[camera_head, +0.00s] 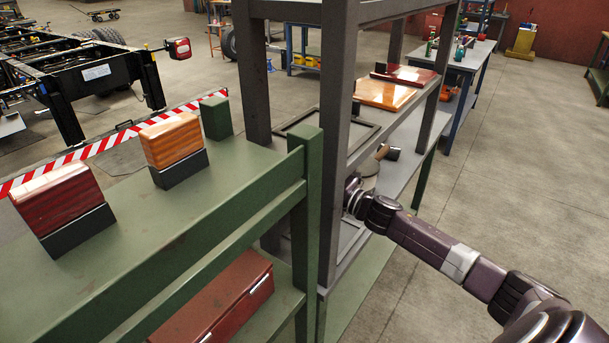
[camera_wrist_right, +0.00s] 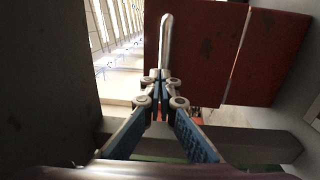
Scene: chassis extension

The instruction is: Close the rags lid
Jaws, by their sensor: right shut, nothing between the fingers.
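My right gripper (camera_wrist_right: 160,76) is shut, with its fingertips together and nothing between them. In the right wrist view a red panel (camera_wrist_right: 198,55) lies just beyond the fingertips, with a pale rounded bar (camera_wrist_right: 166,40) in front of it. The panel may be the rags lid, but no label shows and I cannot tell. I cannot tell whether the fingertips touch the bar. In the head view my right arm reaches in from the right to the grey shelf rack (camera_head: 338,130), and its fingers are hidden behind a post. My left gripper is not in view.
A green bench (camera_head: 235,165) with wood blocks on dark bases stands at the left. A red box (camera_head: 225,300) lies on its lower shelf. An orange panel (camera_head: 388,94) lies on the grey rack. Open floor (camera_head: 510,180) is at the right.

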